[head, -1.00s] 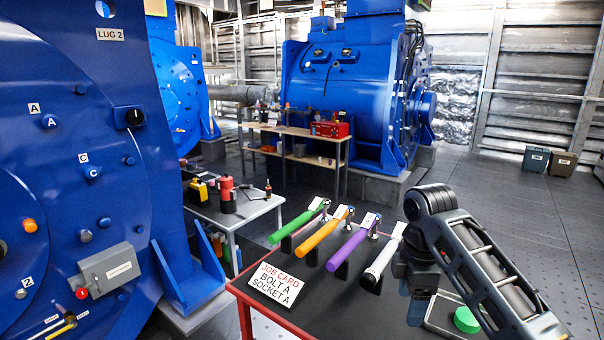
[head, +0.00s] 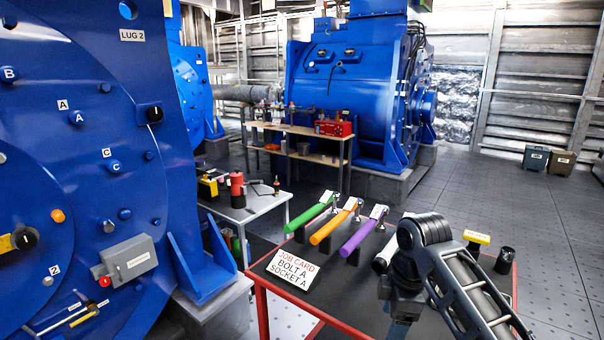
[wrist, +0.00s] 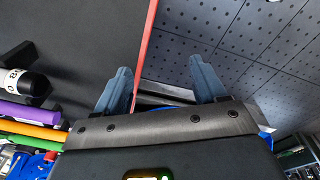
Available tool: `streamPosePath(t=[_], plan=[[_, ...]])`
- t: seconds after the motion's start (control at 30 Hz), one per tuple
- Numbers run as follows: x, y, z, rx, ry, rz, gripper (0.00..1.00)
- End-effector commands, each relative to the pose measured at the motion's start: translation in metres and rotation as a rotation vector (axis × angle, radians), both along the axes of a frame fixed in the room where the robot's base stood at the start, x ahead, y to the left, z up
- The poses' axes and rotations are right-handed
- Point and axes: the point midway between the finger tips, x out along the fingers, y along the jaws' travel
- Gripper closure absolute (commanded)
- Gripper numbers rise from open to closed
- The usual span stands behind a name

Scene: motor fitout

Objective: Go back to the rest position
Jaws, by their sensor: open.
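My gripper (wrist: 162,92) shows in the wrist view with its two blue-grey fingers spread and nothing between them. It hangs above the edge of the red-rimmed table, with the red edge running up just beside the left finger. The black tabletop (head: 340,300) carries a row of torque tools with green (head: 308,216), orange (head: 329,228) and purple (head: 357,239) handles. A white-handled tool (head: 382,258) is partly hidden behind my arm.
A job card (head: 292,269) reading "BOLT A SOCKET A" stands at the table's front left. A yellow-topped item (head: 477,238) and a black cylinder (head: 506,259) stand at the right. The big blue motor housing (head: 90,180) fills the left.

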Motion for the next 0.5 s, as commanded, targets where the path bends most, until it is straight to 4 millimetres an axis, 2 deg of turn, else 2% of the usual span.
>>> streamPosePath(t=[0.27,0.5], plan=[[-0.024,0.040,-0.044,0.116,-0.077,-0.088,0.29],[-0.070,0.088,-0.092,0.289,-0.181,-0.266,0.29]])
